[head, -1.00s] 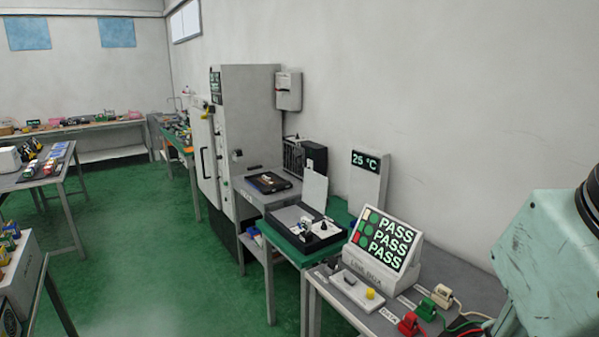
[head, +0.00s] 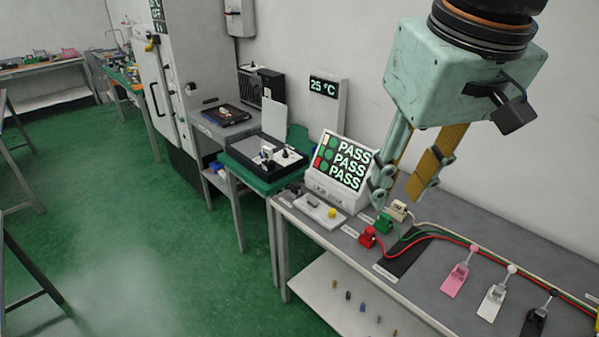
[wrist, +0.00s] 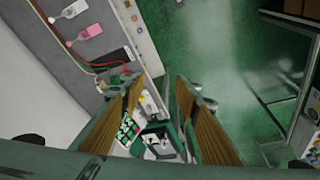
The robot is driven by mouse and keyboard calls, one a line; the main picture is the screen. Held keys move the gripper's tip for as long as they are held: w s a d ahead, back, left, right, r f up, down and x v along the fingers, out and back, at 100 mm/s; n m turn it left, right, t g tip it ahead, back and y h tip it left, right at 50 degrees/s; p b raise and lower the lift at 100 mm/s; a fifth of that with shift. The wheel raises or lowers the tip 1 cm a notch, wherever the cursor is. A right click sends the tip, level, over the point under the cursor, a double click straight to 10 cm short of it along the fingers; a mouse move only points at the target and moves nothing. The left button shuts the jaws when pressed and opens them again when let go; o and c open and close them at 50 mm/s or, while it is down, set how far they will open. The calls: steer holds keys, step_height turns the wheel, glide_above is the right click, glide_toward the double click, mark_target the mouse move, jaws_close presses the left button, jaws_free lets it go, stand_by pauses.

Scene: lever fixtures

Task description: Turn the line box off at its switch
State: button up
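Which part is the switch I cannot tell for sure. My gripper (head: 404,191) is open and empty, pointing down above the bench just right of the line box. In the wrist view the PASS panel (wrist: 127,129) shows between the open fingers.
Red (head: 368,237), green (head: 383,224) and cream (head: 398,211) clamps with cables sit near the line box. Pink (head: 455,280), white (head: 492,301) and black (head: 534,321) lever fixtures stand farther right. A black tray (head: 284,155) lies on the green-topped bench at left.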

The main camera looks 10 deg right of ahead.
steer(key=w+n+g, duration=0.1)
steer(key=w+n, duration=0.1)
steer(key=w, duration=1.5)
steer(key=n+g+p, duration=0.2)
steer(key=n, duration=0.2)
glide_above(317, 203)
step_height(317, 203, down, 32)
steer(key=shift+f, duration=0.15)
steer(key=shift+f, duration=0.1)
steer(key=shift+f+b, duration=0.6)
steer(key=shift+f, duration=6.2)
steer(key=shift+c, duration=0.5)
